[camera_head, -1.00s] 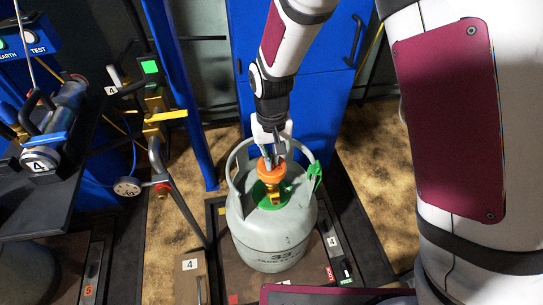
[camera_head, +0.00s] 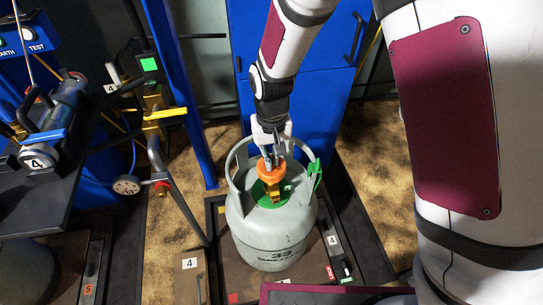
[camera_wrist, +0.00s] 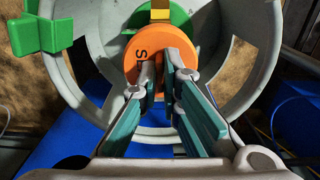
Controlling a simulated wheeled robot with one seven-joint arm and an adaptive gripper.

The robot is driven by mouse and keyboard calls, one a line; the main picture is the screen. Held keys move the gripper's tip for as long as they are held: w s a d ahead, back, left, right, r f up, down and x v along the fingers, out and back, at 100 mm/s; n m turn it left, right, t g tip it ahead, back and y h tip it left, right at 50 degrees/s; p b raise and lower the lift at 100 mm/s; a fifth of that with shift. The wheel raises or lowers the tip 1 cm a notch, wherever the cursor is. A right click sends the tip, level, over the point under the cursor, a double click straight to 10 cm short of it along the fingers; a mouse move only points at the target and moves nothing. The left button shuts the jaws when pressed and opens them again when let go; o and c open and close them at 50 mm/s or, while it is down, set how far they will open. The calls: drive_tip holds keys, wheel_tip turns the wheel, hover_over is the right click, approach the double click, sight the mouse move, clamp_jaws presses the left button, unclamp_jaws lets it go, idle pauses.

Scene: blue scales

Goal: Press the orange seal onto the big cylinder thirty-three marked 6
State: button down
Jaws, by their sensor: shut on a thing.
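A grey gas cylinder (camera_head: 265,235) stands upright on a dark scale platform, with "33" on its front and a ring collar around its top. A round orange seal (camera_head: 270,174) sits at the top of the brass valve (camera_head: 273,190), inside the collar. My gripper (camera_head: 271,160) reaches down from above and is shut on the seal. In the wrist view the fingers (camera_wrist: 160,72) meet at the lettered seal (camera_wrist: 198,45), with the green collar of the valve behind it. Whether the seal touches the valve is hard to tell. No mark 6 is legible on the cylinder.
White "4" tags (camera_head: 190,263) lie around the platform. A green tag or handle (camera_head: 314,172) is on the cylinder collar's right side. A blue post (camera_head: 190,100) and a slanted grey pole (camera_head: 175,190) stand left. A blue cabinet (camera_head: 310,110) is behind.

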drive_tip(key=shift+f+b, duration=0.6)
drive_tip(key=shift+f, duration=0.5)
drive_tip(key=c, duration=1.7)
unclamp_jaws()
wheel_tip(320, 180, up, 12)
